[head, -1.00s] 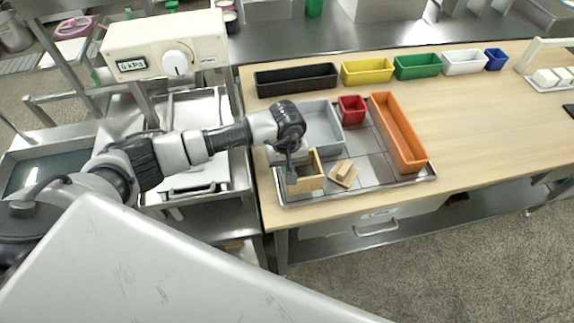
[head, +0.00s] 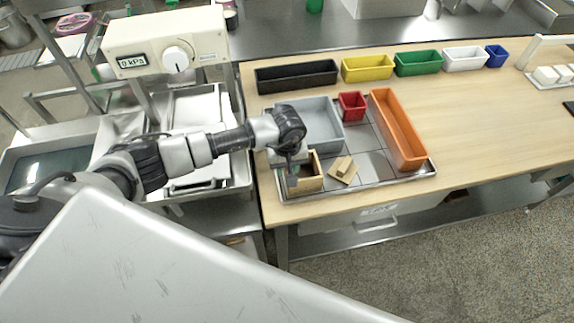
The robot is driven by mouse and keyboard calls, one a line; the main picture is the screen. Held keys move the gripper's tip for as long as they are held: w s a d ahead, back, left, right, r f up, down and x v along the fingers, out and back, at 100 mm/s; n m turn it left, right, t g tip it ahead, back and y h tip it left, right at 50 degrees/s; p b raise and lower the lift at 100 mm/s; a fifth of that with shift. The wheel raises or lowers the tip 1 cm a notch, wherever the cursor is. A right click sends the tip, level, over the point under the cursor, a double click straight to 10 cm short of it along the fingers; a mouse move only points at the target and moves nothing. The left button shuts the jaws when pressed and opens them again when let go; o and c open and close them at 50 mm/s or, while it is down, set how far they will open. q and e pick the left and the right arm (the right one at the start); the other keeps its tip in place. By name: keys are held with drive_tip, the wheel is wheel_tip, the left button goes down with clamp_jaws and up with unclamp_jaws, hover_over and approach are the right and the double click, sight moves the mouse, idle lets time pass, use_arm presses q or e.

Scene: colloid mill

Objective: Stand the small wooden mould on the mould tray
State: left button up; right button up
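The small wooden mould (head: 311,183), an open-topped box, is at the front left corner of the metal mould tray (head: 368,186). It looks upright and on or very close to the tray; the contact below it is hard to see. My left gripper (head: 292,176) is at the mould's left side, pointing down, and covers part of that side. The fingers are small and dark, so I cannot tell whether they grip the wall. A wooden piece with a raised block (head: 344,170), perhaps a lid, lies just right of the mould. My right gripper is out of view.
The tray also holds a grey bin (head: 327,137), a red box (head: 352,106) and a long orange bin (head: 398,130). Black, yellow, green, white and blue bins line the back of the table.

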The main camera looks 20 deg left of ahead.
use_arm(q)
drive_tip(key=shift+r, duration=0.55)
wheel_tip(320, 180, up, 11)
drive_tip(key=b, duration=0.3)
drive_tip(key=shift+r, duration=0.15)
